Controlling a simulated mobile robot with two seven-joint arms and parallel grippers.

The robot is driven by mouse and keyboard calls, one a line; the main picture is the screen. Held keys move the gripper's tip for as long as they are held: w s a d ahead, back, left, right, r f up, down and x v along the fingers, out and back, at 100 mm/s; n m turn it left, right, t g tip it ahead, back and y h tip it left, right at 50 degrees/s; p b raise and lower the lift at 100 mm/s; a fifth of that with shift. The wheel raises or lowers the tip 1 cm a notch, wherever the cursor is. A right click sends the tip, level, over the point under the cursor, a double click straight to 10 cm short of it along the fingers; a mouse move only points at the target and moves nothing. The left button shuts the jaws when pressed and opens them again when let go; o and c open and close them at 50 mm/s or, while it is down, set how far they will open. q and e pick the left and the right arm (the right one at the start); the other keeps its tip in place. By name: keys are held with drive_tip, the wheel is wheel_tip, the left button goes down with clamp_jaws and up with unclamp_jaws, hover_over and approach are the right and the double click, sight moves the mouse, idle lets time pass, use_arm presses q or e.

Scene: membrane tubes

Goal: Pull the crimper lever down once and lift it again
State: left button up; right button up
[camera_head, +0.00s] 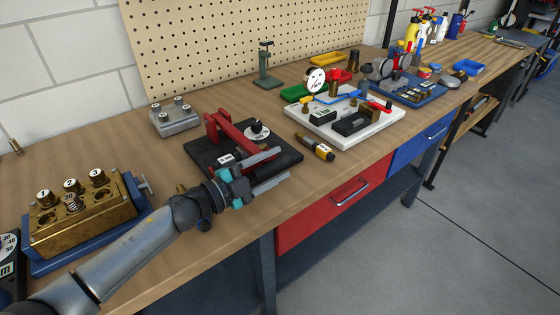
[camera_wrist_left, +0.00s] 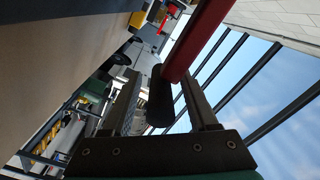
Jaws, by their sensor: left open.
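The crimper has a black base (camera_head: 204,156) and a red lever (camera_head: 232,131), and it stands near the front edge of the bench. My left gripper (camera_head: 279,168) reaches over the front of the crimper with its two fingers apart. In the left wrist view, the red lever (camera_wrist_left: 200,38) comes in from the top and ends in a black grip (camera_wrist_left: 160,98). This grip lies between the open fingers of my left gripper (camera_wrist_left: 160,85). I cannot tell whether a finger touches it. My right gripper is not in view.
A brass block on a blue base (camera_head: 75,245) stands at the left. A grey block (camera_head: 175,122) stands behind the crimper. A dark cylinder with a yellow band (camera_head: 315,147) lies to its right, beside a white board (camera_head: 345,100). A pegboard (camera_head: 240,40) rises behind.

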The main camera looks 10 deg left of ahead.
use_arm(q)
drive_tip(key=shift+s, duration=0.15)
drive_tip(key=c, duration=0.9)
drive_tip(key=shift+f, duration=0.2)
clamp_jaws()
